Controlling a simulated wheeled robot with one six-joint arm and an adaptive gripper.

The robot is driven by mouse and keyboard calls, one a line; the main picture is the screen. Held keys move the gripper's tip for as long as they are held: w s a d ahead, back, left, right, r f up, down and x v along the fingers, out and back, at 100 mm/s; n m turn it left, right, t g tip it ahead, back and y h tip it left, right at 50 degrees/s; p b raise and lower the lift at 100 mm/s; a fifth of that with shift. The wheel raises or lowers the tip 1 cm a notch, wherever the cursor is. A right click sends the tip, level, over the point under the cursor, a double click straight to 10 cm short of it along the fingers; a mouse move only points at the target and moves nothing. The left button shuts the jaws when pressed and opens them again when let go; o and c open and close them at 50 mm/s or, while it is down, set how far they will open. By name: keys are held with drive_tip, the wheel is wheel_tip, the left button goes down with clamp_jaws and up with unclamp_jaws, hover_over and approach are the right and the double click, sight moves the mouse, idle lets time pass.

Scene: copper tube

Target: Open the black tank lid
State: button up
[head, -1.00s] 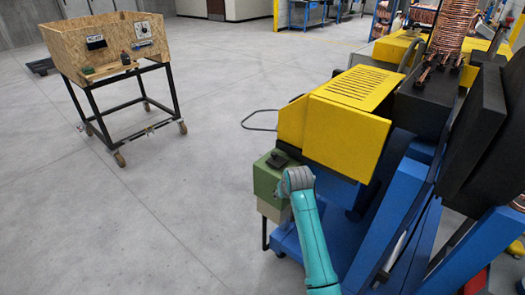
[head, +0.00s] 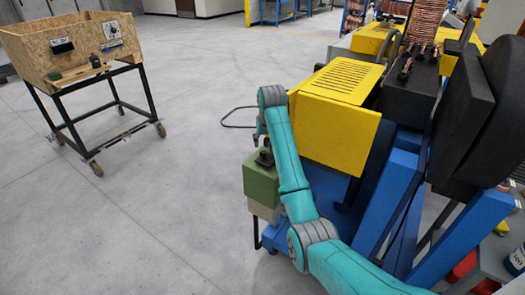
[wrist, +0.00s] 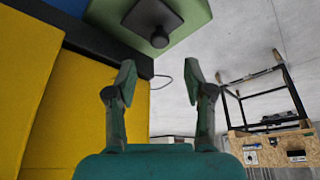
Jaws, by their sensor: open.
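The black tank lid (wrist: 153,17) is a dark square plate with a round black knob (wrist: 160,38), seen at the top of the wrist view. It lies on the green tank (wrist: 190,14). In the head view the lid (head: 265,158) sits on top of the green tank (head: 261,183), partly hidden by my arm. My gripper (wrist: 158,78) is open with nothing between its fingers. The knob shows beyond the gap between the fingertips, apart from them. In the head view my gripper is mostly hidden behind my arm, close to the lid.
The yellow machine housing (head: 335,128) stands right beside the tank; it fills the left of the wrist view. A thin wire loop (head: 238,117) sticks out behind the tank. A wooden-box cart (head: 75,50) stands at the left. The floor between is clear.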

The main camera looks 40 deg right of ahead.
sight(263, 152)
drive_tip(key=x, duration=0.7)
drive_tip(key=shift+f, duration=0.1)
clamp_jaws()
